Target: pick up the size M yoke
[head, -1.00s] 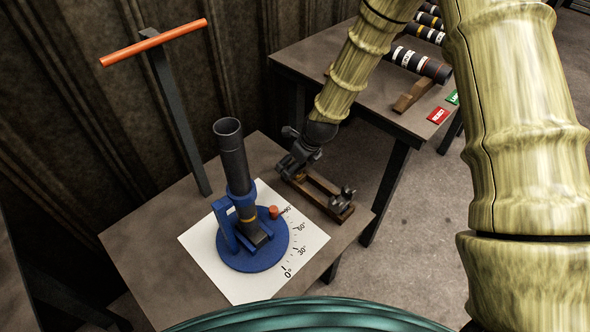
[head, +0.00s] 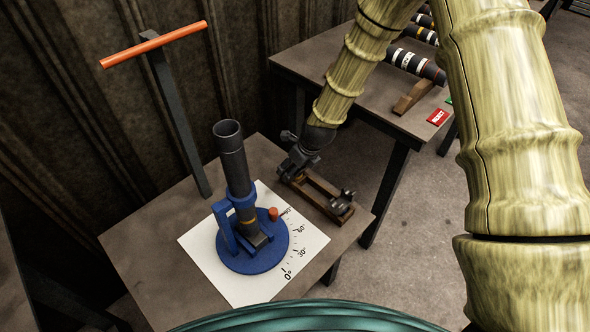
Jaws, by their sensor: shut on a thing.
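My gripper (head: 294,172) is at the far-left end of a small brown wooden rack (head: 318,191) on the near table. It is shut on a yoke there, which the fingers mostly hide; a bit of yellow shows just below them. I cannot read a size mark on it. A second dark metal yoke (head: 342,204) sits at the near-right end of the rack, apart from my gripper.
A blue round fixture (head: 254,252) holds an upright dark tube (head: 233,160) on a white angle sheet (head: 300,247). A post with an orange bar (head: 155,44) stands behind. Another table (head: 345,95) at upper right carries several banded shafts and a red card (head: 437,117).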

